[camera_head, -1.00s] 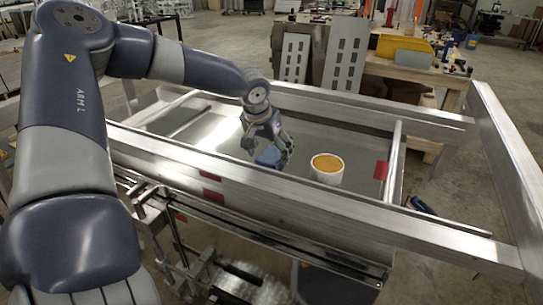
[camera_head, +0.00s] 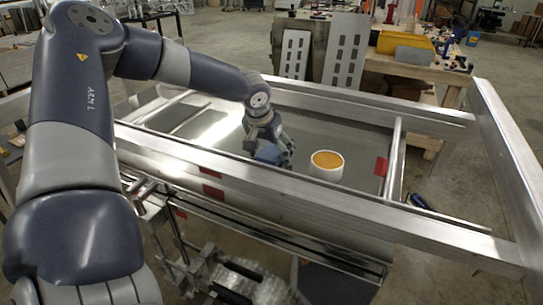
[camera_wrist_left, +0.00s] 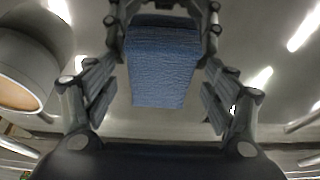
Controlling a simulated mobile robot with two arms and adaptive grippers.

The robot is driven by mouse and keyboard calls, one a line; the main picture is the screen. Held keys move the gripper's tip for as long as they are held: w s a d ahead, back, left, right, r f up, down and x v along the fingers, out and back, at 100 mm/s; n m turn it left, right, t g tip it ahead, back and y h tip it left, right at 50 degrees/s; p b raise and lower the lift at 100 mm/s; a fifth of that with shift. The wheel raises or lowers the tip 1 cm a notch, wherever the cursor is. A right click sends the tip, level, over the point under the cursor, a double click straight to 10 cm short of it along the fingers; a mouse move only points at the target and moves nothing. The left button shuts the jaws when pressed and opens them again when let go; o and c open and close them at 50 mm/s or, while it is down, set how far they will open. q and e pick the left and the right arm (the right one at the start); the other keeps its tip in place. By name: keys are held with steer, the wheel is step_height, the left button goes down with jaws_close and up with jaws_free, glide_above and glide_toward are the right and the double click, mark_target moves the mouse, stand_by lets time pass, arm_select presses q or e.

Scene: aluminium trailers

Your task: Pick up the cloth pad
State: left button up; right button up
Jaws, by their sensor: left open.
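The blue cloth pad (camera_head: 268,153) is in the trailer at my left gripper, partly hidden by the near rail and the fingers in the head view. In the left wrist view the pad (camera_wrist_left: 162,62) is a textured blue block between the two fingers. My left gripper (camera_wrist_left: 158,98) is open, with a gap between the pad and the fingertips on both sides. In the head view the left gripper (camera_head: 272,150) is right over the pad. My right gripper is not in view.
A white round container (camera_head: 327,166) with an orange top stands right of the pad, close to the gripper. The trailer's near rail (camera_head: 300,198) runs in front. A workbench (camera_head: 410,68) with a yellow bin stands behind. The trailer floor is mostly clear.

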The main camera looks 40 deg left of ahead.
mark_target(271, 152)
arm_select(q)
steer(key=shift+s, duration=0.1)
steer(key=c, duration=1.2)
steer(key=shift+o, duration=0.2)
steer(key=shift+r, duration=0.65)
step_height(271, 152, up, 9)
steer(key=b, duration=0.1)
steer(key=o, duration=0.5)
steer(key=shift+r, duration=0.1)
steer(key=shift+c, duration=0.2)
steer(key=c, duration=0.3)
